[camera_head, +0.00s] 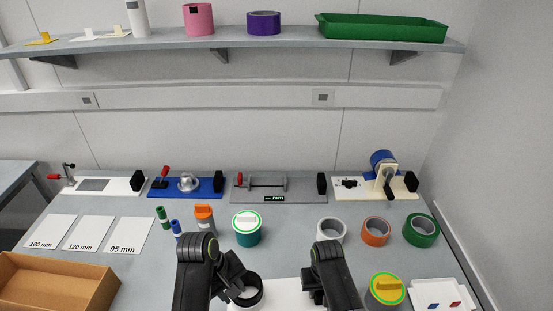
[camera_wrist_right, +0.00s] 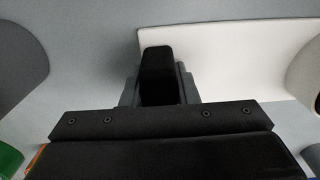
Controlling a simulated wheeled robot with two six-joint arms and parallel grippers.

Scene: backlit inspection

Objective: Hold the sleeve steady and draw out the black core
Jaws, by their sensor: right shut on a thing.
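My right gripper (camera_head: 314,291) hangs low at the bottom centre of the head view. In the right wrist view its grey fingers (camera_wrist_right: 158,92) are shut on a black piece (camera_wrist_right: 158,62); whether this is the core cannot be told. My left gripper (camera_head: 234,273) is at the bottom, left of it, partly hidden by its own arm.
White, orange (camera_head: 376,230) and green (camera_head: 421,230) rolls stand to the right. A teal canister (camera_head: 246,238) and an orange-capped one (camera_head: 204,217) stand behind my left arm. A cardboard box (camera_head: 60,285) is at left, a yellow-topped canister (camera_head: 386,289) at right. Fixtures (camera_head: 278,187) line the back.

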